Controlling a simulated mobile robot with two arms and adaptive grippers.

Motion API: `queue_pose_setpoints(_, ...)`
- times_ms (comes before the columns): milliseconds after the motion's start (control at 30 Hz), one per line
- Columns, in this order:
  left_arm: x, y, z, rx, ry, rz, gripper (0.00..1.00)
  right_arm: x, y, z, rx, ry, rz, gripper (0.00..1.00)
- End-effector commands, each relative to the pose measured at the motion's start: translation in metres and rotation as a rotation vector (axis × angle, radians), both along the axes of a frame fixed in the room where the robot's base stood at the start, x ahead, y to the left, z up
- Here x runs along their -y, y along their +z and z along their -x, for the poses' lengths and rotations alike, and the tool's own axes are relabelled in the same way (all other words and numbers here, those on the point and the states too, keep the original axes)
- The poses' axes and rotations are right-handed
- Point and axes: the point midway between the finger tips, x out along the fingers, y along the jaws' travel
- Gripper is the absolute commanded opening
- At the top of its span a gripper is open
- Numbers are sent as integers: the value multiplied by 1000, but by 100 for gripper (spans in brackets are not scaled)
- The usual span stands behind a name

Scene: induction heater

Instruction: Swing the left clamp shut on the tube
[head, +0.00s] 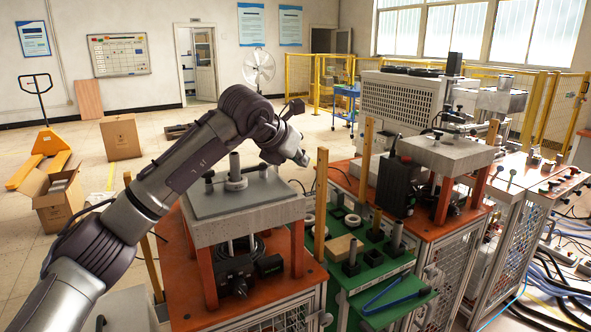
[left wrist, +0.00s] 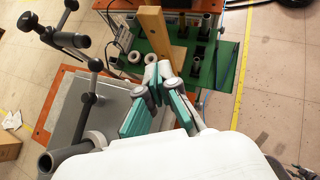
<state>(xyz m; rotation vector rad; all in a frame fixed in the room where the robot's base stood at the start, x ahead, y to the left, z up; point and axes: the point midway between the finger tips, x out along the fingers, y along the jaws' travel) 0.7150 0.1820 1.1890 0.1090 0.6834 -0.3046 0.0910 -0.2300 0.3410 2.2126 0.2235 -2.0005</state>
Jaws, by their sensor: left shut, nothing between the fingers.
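A grey upright tube (head: 235,166) with a pale collar stands on the grey top plate of the left station. Dark clamp knobs stand on either side of it, left (head: 208,176) and right (head: 263,171), both apart from the tube. In the left wrist view, the tube (left wrist: 62,160) is at lower left, and dark rods with ball knobs (left wrist: 88,99) stand beyond it. I cannot tell the clamp's exact swing position. My left gripper (head: 303,158) is right of the tube and above the plate's right side, near a wooden post. Its teal fingers (left wrist: 157,82) are shut and empty.
The wooden post (head: 321,205) rises close to my left gripper. A green tray (head: 365,272) with rings, dark blocks and blue-handled tongs lies to the right. A second press station (head: 445,152) stands farther right. Open air surrounds the space above the plate.

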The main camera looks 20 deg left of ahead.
Motion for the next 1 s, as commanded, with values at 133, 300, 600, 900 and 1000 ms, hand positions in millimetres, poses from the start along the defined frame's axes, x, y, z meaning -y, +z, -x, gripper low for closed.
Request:
queue_pose_setpoints(133, 8, 10, 11, 1, -1, 0, 0, -4, -5, 1, -1, 0, -5, 40)
queue_pose_setpoints(300, 11, 15, 15, 0, 0, 0, 0, 1, -6, 5, -7, 2, 2, 40)
queue_pose_setpoints(600, 11, 15, 15, -1, 0, 0, 0, 6, -5, 6, -9, 3, 7, 40)
queue_pose_setpoints(900, 11, 15, 15, -1, 1, 0, 0, 8, -5, 6, -9, 4, 10, 40)
queue_pose_setpoints(1000, 11, 15, 15, -1, 1, 0, 0, 8, -5, 6, -9, 4, 10, 40)
